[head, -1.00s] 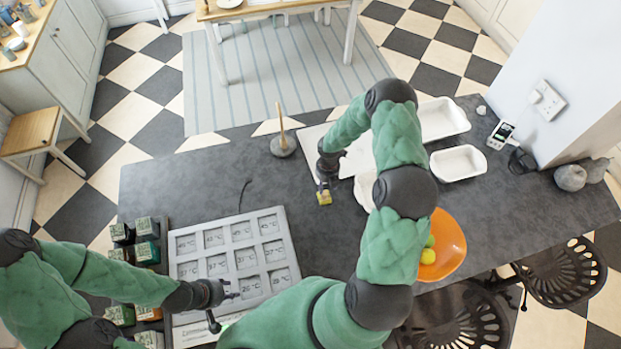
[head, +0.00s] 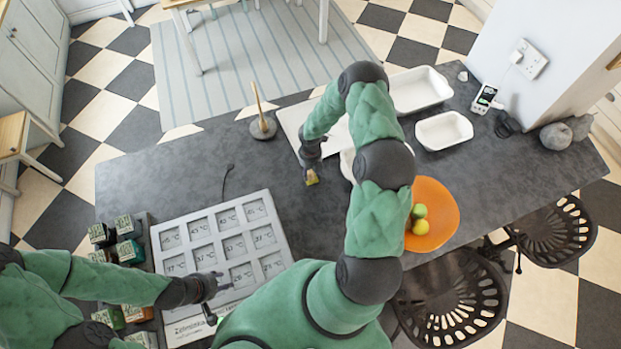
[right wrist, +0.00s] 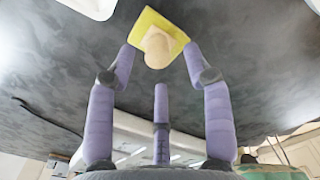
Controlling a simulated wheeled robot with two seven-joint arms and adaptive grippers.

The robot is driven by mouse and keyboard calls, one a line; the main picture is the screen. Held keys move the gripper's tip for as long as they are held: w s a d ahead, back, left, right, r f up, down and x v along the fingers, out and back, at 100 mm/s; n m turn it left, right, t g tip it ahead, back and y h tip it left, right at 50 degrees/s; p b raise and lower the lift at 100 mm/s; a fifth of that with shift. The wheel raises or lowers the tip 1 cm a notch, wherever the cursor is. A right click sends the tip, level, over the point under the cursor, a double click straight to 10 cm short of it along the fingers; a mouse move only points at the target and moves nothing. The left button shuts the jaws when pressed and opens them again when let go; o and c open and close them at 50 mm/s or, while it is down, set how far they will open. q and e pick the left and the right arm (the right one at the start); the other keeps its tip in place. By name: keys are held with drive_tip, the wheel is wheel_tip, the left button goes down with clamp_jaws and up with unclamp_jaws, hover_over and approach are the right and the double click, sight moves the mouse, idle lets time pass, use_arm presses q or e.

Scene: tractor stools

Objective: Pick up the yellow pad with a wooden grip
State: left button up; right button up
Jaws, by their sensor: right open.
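The yellow pad (head: 313,181) is small and lies on the dark countertop just below my right gripper (head: 311,168) in the head view. In the right wrist view, the square yellow pad (right wrist: 160,22) has a rounded wooden grip (right wrist: 158,48) pointing toward the gripper. The open purple fingers of my right gripper (right wrist: 160,66) stand around the grip, two at its sides and one below. I see no clear contact. My left gripper (head: 217,297) is over the lower part of the grey labelled tray, with its fingers spread and nothing seen in them.
A wooden-handled stand (head: 262,125) is behind the pad. White dishes (head: 444,130) and an orange bowl (head: 440,205) with green and yellow fruit are at right.

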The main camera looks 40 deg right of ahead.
sight(311, 173)
use_arm(q)
wheel_tip(311, 173, down, 2)
drive_tip(key=shift+f+b, duration=0.2)
drive_tip(key=shift+b, duration=0.7)
use_arm(e)
wheel_tip(311, 173, down, 4)
drive_tip(key=shift+w+r, duration=0.1)
drive_tip(key=shift+r, duration=0.15)
drive_tip(key=shift+r, duration=0.1)
clamp_jaws()
use_arm(q)
drive_tip(key=shift+r, duration=0.15)
use_arm(e)
drive_tip(key=shift+r, duration=0.1)
